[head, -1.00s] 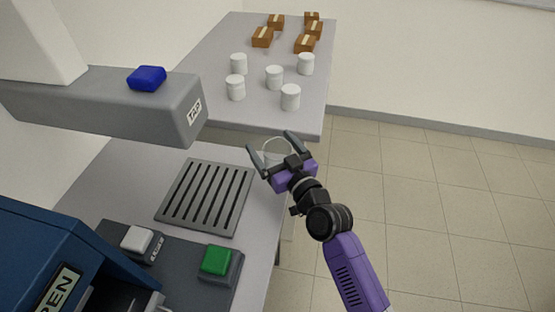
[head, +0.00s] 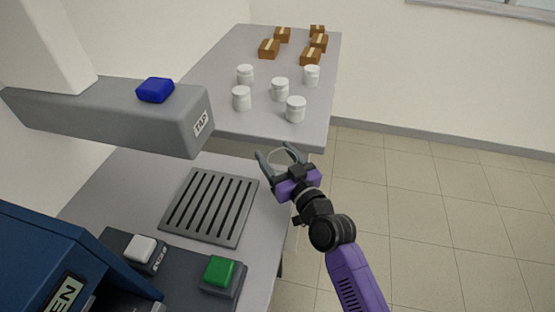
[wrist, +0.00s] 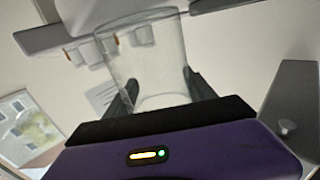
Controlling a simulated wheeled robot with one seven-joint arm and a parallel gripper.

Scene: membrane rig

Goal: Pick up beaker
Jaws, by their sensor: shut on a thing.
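The beaker (wrist: 148,62) is clear and see-through. In the wrist view it stands between the two dark fingers, which touch it on both sides. In the head view the beaker (head: 281,157) is a faint glassy shape between the fingertips. My gripper (head: 279,154) is shut on it, at the right edge of the near bench, in front of the far table. The gripper also shows in the wrist view (wrist: 160,92). The beaker's lower part is partly hidden by the gripper in the head view.
A grey tap block (head: 120,112) with a blue button (head: 155,90) overhangs a slotted drain grate (head: 211,206). White (head: 143,249) and green (head: 219,271) buttons sit in front. White jars (head: 280,90) and brown boxes (head: 269,49) stand on the far table (head: 220,62). Floor at right is clear.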

